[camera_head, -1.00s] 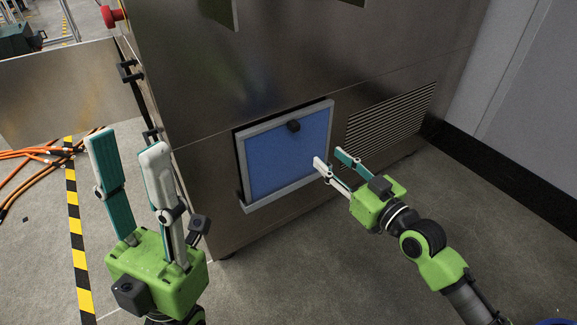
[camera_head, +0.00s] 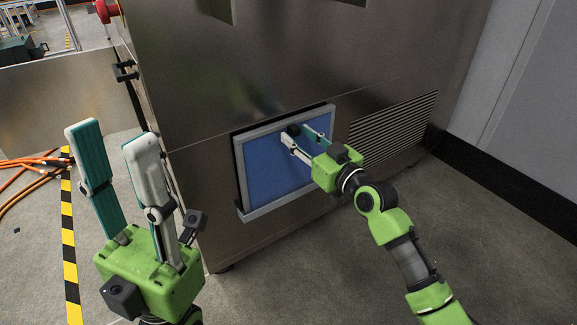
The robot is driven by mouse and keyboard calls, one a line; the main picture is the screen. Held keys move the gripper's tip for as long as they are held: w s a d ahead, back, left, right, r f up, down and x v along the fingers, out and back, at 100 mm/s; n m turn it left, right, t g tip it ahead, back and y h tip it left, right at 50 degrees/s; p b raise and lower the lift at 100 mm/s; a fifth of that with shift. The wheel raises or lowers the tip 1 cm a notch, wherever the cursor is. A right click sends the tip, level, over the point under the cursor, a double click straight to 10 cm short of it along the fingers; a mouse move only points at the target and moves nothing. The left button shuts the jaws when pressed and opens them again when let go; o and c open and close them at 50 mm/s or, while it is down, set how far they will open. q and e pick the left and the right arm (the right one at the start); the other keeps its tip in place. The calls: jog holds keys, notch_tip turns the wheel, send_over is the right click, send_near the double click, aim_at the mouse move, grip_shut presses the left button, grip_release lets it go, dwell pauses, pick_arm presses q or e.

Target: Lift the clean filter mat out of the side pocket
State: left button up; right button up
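A blue filter mat (camera_head: 268,175) in a light grey frame stands upright in a pocket (camera_head: 262,209) on the front of the steel chamber, with a dark gap along its left edge. A small black knob (camera_head: 293,130) sits near the top of the mat. My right gripper (camera_head: 302,137) is in front of the mat's upper right, its fingers apart and their tips close to the knob; I cannot tell whether they touch it. My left gripper (camera_head: 110,134) is open and empty, fingers pointing up, left of the chamber.
The steel chamber (camera_head: 300,60) fills the middle, with a slotted vent (camera_head: 395,130) right of the mat. Orange cables (camera_head: 30,170) and yellow-black floor tape (camera_head: 70,250) lie at the left. A grey wall (camera_head: 520,110) stands at the right. The floor before the chamber is clear.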

jog(key=shift+w+a, duration=0.25)
grip_shut()
jog(key=shift+r, duration=0.1)
